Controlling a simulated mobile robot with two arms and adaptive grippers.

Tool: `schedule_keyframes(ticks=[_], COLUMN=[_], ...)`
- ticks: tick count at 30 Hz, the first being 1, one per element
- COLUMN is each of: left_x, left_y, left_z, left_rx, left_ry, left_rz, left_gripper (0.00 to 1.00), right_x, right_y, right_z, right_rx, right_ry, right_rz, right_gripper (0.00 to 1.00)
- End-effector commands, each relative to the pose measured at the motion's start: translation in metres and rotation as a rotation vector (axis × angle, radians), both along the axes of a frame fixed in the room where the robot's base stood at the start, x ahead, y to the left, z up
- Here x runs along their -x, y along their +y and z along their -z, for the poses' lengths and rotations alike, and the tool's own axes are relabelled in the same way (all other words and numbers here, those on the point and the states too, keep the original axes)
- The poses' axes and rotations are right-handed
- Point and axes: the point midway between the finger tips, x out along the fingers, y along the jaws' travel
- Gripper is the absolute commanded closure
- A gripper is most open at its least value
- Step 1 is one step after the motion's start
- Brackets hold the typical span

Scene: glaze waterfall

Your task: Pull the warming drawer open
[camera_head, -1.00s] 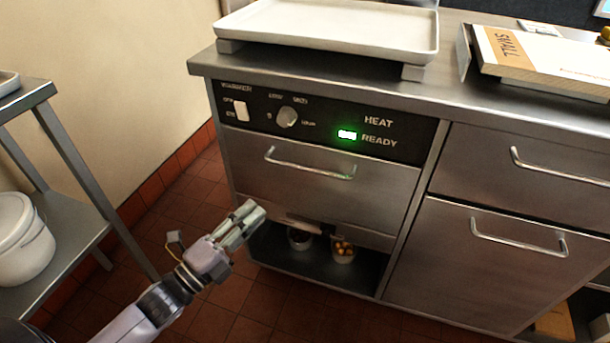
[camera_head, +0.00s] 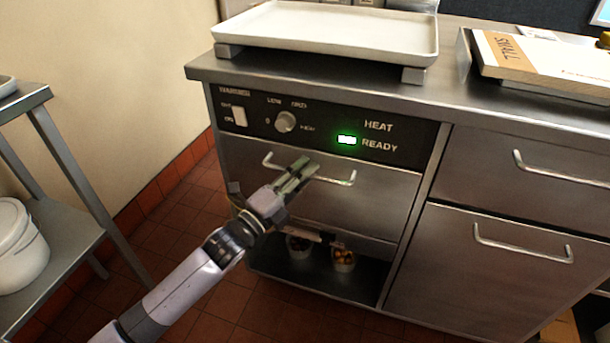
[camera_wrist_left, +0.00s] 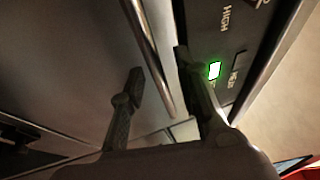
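The warming drawer (camera_head: 385,200) is a steel front under the black control panel, and it looks shut. Its bar handle (camera_head: 342,181) runs across the upper part of the front. My left gripper (camera_head: 304,170) is at the middle of the handle and hides part of it. In the left wrist view the gripper (camera_wrist_left: 158,65) is open, its two fingers spread to either side of the handle bar (camera_wrist_left: 152,55). I cannot tell whether the fingers touch the bar. My right gripper is not in view.
The control panel (camera_head: 215,108) has a knob, a switch and a green lit READY lamp (camera_head: 346,140). An open shelf with two small cups (camera_head: 343,262) lies below. A white tray (camera_head: 330,35) stands on the counter. A side rack (camera_head: 60,215) is at left.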

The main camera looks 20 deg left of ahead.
Motion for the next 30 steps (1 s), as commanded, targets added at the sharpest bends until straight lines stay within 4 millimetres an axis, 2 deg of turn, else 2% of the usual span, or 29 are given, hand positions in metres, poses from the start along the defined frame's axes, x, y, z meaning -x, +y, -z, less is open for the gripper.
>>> schedule_keyframes(ticks=[11,24,30], left_x=[-0.0048,-0.0046,-0.0046], left_y=[-0.0025,-0.0022,-0.0022], left_z=[-0.0008,-0.0007,-0.0005], left_rx=[0.000,0.000,-0.001], left_ry=[0.001,0.001,0.002], left_rz=[0.000,0.000,0.000], left_gripper=[0.70,0.99,1.00], right_x=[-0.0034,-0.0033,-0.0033], right_y=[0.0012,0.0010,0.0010], right_z=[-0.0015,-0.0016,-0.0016], right_rx=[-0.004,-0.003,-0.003], right_ry=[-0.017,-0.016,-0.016], right_rz=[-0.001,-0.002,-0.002], right_gripper=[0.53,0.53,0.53])
